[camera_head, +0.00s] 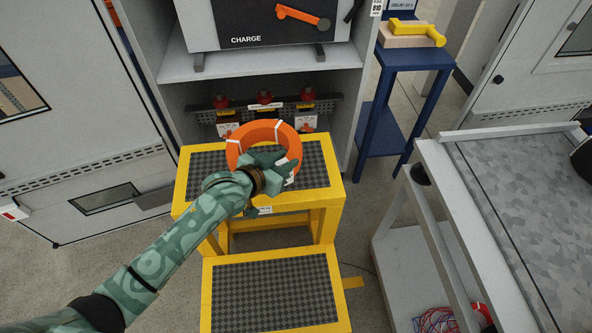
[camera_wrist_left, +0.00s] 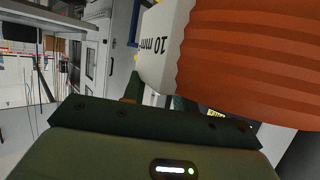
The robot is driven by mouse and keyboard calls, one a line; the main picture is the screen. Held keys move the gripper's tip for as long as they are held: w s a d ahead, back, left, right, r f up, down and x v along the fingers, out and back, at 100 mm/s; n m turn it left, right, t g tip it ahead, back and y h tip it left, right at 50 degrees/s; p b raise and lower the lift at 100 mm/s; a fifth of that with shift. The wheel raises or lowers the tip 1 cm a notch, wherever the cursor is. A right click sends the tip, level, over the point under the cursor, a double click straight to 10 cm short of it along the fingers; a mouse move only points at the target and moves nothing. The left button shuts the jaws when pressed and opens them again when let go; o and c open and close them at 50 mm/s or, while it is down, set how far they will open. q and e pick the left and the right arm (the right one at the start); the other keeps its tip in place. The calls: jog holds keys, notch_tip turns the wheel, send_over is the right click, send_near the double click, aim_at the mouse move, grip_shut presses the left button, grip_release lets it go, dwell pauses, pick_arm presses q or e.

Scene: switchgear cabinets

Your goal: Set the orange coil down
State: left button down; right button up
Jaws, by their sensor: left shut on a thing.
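The orange coil (camera_head: 284,133) is a thick ring with white ties, seen in the head view over the top step of the yellow step stool (camera_head: 336,168). My left gripper (camera_head: 276,170) is shut on the near side of the coil. In the left wrist view the coil (camera_wrist_left: 255,60) fills the upper right, with a white band marked "10 mm". The gripper's fingers (camera_wrist_left: 150,100) are partly hidden there behind the wrist housing. I cannot tell whether the coil touches the step. My right gripper is not in view.
An open grey cabinet (camera_head: 170,65) with red-topped terminals (camera_head: 264,97) stands behind the stool. A blue stand (camera_head: 385,100) holding a yellow-handled tool (camera_head: 418,32) is at back right. A grey cart (camera_head: 452,210) stands at right. The lower step (camera_head: 272,290) is clear.

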pick_arm(q)
jog(key=w+a+f+b, duration=0.1)
jog(key=f+b, duration=0.1)
jog(key=f, duration=0.1)
jog(key=w+a+f+b, duration=0.1)
jog(key=f+b, duration=0.1)
jog(key=f, duration=0.1)
jog(key=w+a+f+b, duration=0.2)
jog(key=f, duration=0.1)
jog(key=shift+f, duration=0.1)
jog(key=shift+r, duration=0.2)
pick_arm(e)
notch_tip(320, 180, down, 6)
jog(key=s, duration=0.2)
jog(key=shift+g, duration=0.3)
pick_arm(q)
jog(key=c, duration=1.1)
grip_release()
jog(key=shift+s+f, duration=0.15)
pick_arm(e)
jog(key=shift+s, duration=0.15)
